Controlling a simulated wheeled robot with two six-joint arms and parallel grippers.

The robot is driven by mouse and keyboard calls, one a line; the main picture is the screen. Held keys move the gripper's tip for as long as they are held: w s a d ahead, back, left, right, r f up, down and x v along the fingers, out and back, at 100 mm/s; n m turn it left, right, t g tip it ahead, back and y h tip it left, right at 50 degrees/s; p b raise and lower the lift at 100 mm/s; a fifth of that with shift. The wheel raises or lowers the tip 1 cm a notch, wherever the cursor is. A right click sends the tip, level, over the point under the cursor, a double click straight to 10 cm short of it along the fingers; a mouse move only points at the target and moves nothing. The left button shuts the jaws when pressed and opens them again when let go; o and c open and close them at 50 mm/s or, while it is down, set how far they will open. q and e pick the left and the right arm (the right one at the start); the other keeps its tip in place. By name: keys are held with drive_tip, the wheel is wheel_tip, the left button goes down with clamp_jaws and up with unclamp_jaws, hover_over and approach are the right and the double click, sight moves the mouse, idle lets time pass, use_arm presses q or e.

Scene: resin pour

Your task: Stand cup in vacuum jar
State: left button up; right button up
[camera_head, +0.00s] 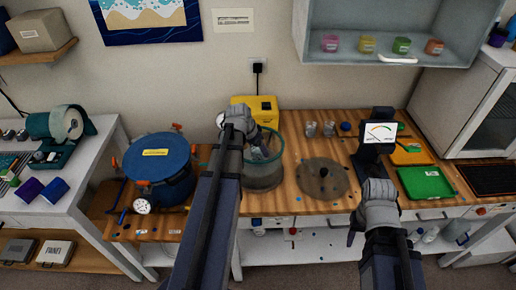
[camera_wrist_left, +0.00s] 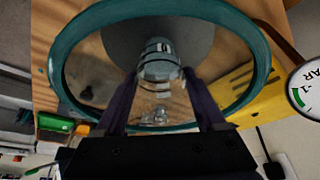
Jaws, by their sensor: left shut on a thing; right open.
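The vacuum jar (camera_head: 264,180) is a clear cylinder with a teal rim, standing on the wooden bench left of centre. In the left wrist view its teal rim (camera_wrist_left: 68,75) surrounds my left fingers. My left gripper (camera_wrist_left: 163,85) is shut on a clear cup (camera_wrist_left: 160,62) with dark bands. The cup is within the jar's rim, over a grey round surface; whether it touches the bottom I cannot tell. In the head view my left gripper (camera_head: 254,150) reaches down at the jar's mouth, partly hiding the cup. My right gripper (camera_head: 356,228) is open and empty near the bench's front edge.
A yellow box (camera_head: 258,104) stands behind the jar. Left is a blue lidded pot (camera_head: 160,180) with a gauge.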

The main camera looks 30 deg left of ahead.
use_arm(q)
drive_tip(key=shift+f+b, duration=0.5)
drive_tip(key=o, duration=1.4)
drive_tip(key=shift+c, duration=0.2)
drive_tip(key=shift+r, duration=0.1)
wheel_tip(320, 180, up, 12)
drive_tip(key=p, duration=1.2)
drive_tip(key=shift+r+p, duration=0.15)
drive_tip(key=shift+p, duration=0.15)
